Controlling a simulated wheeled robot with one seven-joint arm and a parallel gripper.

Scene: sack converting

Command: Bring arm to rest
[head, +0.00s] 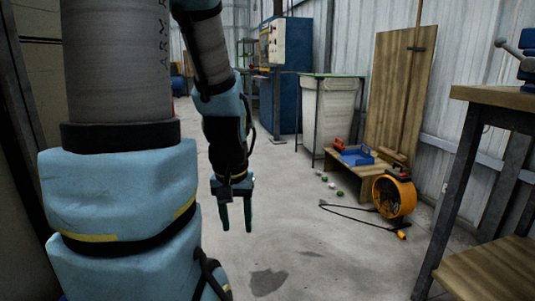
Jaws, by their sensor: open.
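My gripper (236,217) hangs at the end of my arm near the middle of the head view, pointing down. Its two dark fingers are apart with nothing between them. It is above the bare concrete floor, and no object touches it. My arm's large grey and light blue links fill the left of the view and hide what is behind them.
A low wooden bench (346,179) with a blue tray (357,157) stands right, with several small green and white things (331,185) on the floor nearby. An orange fan (395,196) trails a cable. A workbench (495,97) stands far right. The middle floor (300,255) is clear.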

